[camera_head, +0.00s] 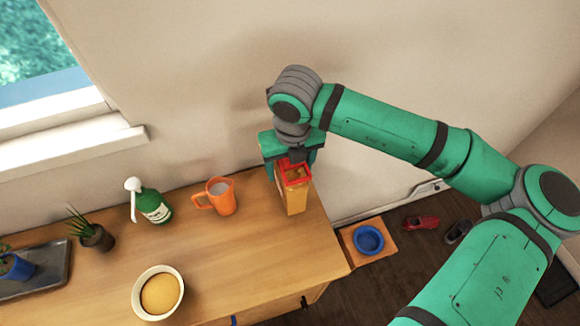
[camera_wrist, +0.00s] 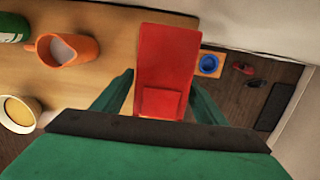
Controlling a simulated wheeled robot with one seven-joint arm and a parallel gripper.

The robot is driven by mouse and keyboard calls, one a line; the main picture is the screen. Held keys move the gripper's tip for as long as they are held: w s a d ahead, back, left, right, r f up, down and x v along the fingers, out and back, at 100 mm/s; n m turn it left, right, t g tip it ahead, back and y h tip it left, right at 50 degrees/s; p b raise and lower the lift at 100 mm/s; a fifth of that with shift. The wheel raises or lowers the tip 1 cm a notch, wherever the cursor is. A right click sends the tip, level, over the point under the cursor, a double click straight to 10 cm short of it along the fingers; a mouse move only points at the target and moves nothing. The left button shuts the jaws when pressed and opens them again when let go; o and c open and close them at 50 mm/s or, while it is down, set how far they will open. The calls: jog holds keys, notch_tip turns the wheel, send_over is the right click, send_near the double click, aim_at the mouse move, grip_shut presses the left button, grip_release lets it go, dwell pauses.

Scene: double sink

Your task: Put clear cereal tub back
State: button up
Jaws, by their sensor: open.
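The clear cereal tub (camera_head: 296,201), with orange-yellow contents and a red lid, stands upright near the right end of the wooden counter, close to the wall. My gripper (camera_head: 291,168) is above it, pointing down, with its fingers at the tub's upper part. In the wrist view the red lid (camera_wrist: 166,58) fills the middle, and the green fingers of my gripper (camera_wrist: 162,84) are spread to either side of it. Gaps show between the lid and the fingers there. Contact lower down is hidden.
An orange mug (camera_head: 220,195), a green spray bottle (camera_head: 152,205), a small plant (camera_head: 92,235) and a bowl (camera_head: 158,292) stand left on the counter (camera_head: 235,265). The counter between mug and tub is clear.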

jog(key=r, duration=0.7)
jog(key=s+r, duration=0.1)
jog(key=r, duration=0.3)
jog(key=shift+d+r, duration=0.15)
jog(key=shift+d, duration=0.1)
jog(key=shift+a+r, duration=0.1)
jog(key=shift+a, duration=0.05)
jog(key=shift+s+d, duration=0.1)
jog(key=shift+d, duration=0.1)
jog(key=shift+a, duration=0.1)
